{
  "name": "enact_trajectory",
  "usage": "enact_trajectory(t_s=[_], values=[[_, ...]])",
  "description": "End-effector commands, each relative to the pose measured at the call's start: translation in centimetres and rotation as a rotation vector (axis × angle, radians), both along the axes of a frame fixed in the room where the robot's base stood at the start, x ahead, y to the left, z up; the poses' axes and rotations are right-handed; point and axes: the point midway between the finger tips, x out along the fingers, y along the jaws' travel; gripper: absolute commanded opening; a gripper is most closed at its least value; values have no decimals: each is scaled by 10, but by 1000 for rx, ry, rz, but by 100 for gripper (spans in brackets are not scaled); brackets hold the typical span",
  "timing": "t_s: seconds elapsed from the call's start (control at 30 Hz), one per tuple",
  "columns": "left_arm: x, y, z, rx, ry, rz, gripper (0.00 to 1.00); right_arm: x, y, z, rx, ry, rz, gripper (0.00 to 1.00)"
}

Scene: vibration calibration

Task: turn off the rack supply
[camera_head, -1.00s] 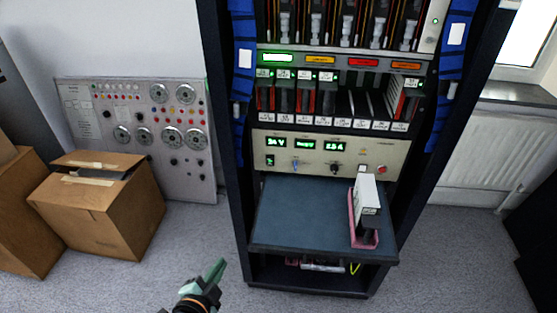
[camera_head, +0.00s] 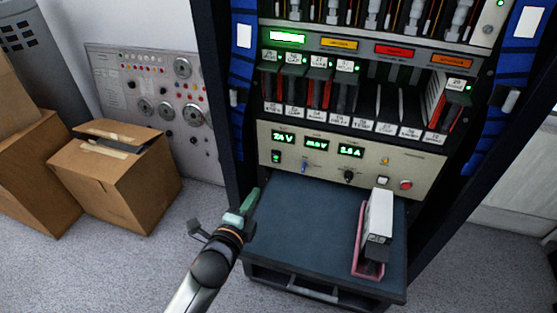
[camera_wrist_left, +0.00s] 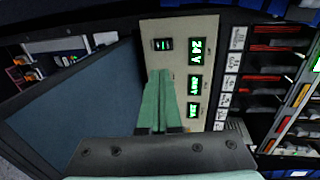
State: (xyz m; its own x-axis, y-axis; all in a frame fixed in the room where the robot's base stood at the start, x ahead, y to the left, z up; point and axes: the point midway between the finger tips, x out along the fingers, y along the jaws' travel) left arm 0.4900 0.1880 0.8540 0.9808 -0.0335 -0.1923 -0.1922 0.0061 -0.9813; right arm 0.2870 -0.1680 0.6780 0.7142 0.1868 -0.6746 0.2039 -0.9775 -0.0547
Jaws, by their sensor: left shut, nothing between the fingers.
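The rack supply (camera_head: 330,160) is a beige panel in the rack with three lit green displays. Its switch (camera_head: 276,157) at the left end is dark with a green light; it also shows in the left wrist view (camera_wrist_left: 164,44). A blue toggle, a black knob (camera_head: 348,177), a white button and a red button (camera_head: 405,185) sit to its right. My left gripper (camera_head: 250,195) has green fingers, shut and empty, over the left edge of the shelf, below and left of the switch. In the left wrist view the fingertips (camera_wrist_left: 160,75) point toward the switch, apparently apart from it.
A blue-grey shelf (camera_head: 305,225) juts out below the supply. A pink holder (camera_head: 358,245) with a white and dark module stands at its right. Card slots (camera_head: 390,100) fill the rack above. Cardboard boxes (camera_head: 110,185) and a control panel (camera_head: 135,70) are at left.

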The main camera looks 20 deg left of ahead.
Motion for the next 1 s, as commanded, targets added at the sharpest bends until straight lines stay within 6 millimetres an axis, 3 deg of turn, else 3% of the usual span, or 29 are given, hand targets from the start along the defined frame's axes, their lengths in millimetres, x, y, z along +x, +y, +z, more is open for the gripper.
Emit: enact_trajectory(t_s=[0.47,1.0], values=[[7,0,-1,1,-2,1,0,0,1,-1,1,0,1,50],[99,-3,-19,0,-2,1,0,0,5,-9,5,8,8,50]])
